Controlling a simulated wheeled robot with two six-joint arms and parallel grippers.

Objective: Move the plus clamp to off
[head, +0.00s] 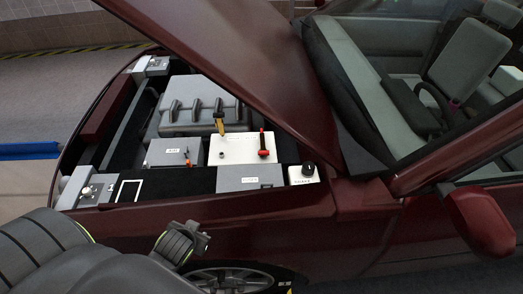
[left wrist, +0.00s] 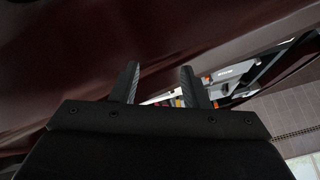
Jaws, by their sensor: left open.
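The white battery (head: 235,148) sits in the open engine bay of a dark red car in the head view. A red-handled clamp (head: 263,146), which looks like the plus clamp, stands upright at its right end. A small dark post (head: 221,155) shows at its left. My left gripper (head: 201,237) is outside the bay, in front of the car's side and well short of the clamp. In the left wrist view my left gripper (left wrist: 159,84) is open, with nothing between its fingers. The clamp is not clearly made out there. My right gripper is not in view.
A yellow-handled part (head: 218,121) stands behind the battery. Grey boxes (head: 173,153) and (head: 249,177) flank it, and a black-capped white reservoir (head: 306,173) is to the right. The raised hood (head: 230,45) overhangs the bay; the fender edge lies between gripper and battery.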

